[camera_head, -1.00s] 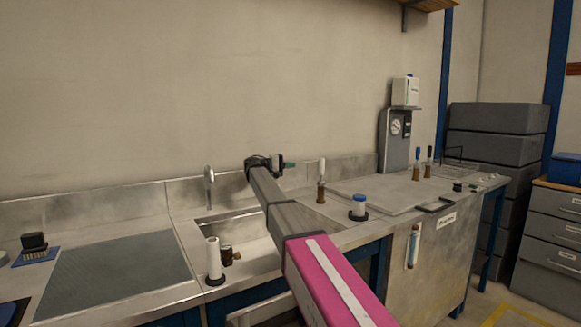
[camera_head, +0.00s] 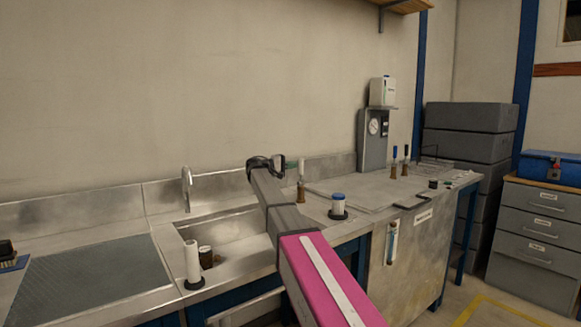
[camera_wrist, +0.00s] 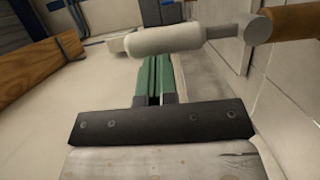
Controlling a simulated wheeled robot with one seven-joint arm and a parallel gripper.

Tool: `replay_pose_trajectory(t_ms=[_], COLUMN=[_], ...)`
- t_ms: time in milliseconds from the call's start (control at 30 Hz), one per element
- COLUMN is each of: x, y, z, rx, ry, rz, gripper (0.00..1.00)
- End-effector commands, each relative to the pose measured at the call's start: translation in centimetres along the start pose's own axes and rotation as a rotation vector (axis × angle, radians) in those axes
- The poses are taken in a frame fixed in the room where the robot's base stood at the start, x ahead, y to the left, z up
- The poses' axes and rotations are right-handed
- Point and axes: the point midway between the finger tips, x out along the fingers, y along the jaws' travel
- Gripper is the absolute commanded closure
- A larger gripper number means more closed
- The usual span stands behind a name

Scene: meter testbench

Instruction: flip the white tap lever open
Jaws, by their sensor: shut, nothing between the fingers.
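The white tap lever (camera_head: 301,167) stands upright on its brass tap body (camera_head: 301,192), on the bench right of the sink. In the wrist view the lever (camera_wrist: 165,39) lies across the picture, joined to a grey hub (camera_wrist: 258,28) and the brass body (camera_wrist: 292,22). My gripper (camera_head: 293,164) is just left of the lever in the head view. In the wrist view its green fingers (camera_wrist: 153,62) are together and empty, their tips at the lever's near side. I cannot tell whether they touch it.
Two blue-handled taps (camera_head: 394,160) stand further right, before a gauge panel (camera_head: 373,140). The wall is behind.

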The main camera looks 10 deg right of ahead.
Motion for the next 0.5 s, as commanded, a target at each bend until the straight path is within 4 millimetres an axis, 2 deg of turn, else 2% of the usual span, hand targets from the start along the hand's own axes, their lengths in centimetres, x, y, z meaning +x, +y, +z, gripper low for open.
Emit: replay_pose_trajectory(t_ms=[500], x=[0.15], y=[0.17], z=[0.55], rx=[0.06], ry=[-0.001], rz=[-0.02], gripper=[1.0])
